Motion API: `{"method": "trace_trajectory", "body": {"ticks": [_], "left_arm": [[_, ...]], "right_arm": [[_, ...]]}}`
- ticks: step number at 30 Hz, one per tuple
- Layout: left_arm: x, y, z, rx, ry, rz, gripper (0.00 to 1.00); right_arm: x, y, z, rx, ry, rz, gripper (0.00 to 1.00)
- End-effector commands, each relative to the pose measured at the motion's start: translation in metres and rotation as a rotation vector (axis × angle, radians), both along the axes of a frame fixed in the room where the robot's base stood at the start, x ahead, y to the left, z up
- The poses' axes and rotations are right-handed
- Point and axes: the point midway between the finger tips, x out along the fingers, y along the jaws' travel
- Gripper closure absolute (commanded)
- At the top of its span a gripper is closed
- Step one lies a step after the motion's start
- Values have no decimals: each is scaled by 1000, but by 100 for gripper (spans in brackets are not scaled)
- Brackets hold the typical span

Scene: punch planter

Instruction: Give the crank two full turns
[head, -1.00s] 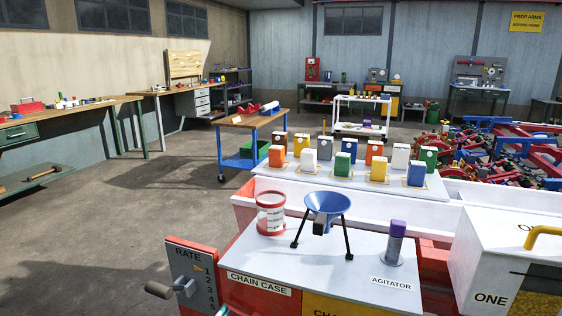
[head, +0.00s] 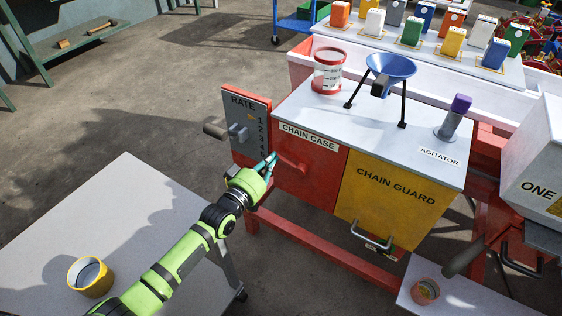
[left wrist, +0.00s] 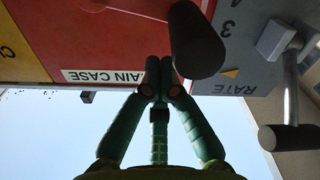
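The crank's red arm (head: 291,162) stands out from the front of the red chain case (head: 318,178), beside my left gripper. Its grip is hard to make out in the head view. In the left wrist view, a dark cylindrical grip (left wrist: 196,42) hangs in front of the red case, close beside the fingertips. My left gripper (head: 270,162) is just left of the crank; in the left wrist view its fingertips (left wrist: 161,80) are together, with nothing seen between them. Whether they touch the grip is unclear. My right gripper is not in view.
The rate plate (head: 247,128) with a grey-handled lever (head: 216,131) stands close left of the crank. A yellow chain guard (head: 385,200) is to the right.

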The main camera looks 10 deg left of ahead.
Motion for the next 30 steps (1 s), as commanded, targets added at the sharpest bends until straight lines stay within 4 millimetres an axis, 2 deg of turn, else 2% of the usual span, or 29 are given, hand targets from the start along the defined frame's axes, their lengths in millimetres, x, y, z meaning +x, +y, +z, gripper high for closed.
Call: {"method": "trace_trajectory", "body": {"ticks": [7, 13, 30], "left_arm": [[-1, -2, 11, 0, 0, 0, 100], [-5, -1, 12, 0, 1, 0, 100], [-69, 23, 13, 2, 2, 0, 100]], "right_arm": [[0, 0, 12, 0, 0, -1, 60], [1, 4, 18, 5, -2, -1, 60], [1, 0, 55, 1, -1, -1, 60]]}}
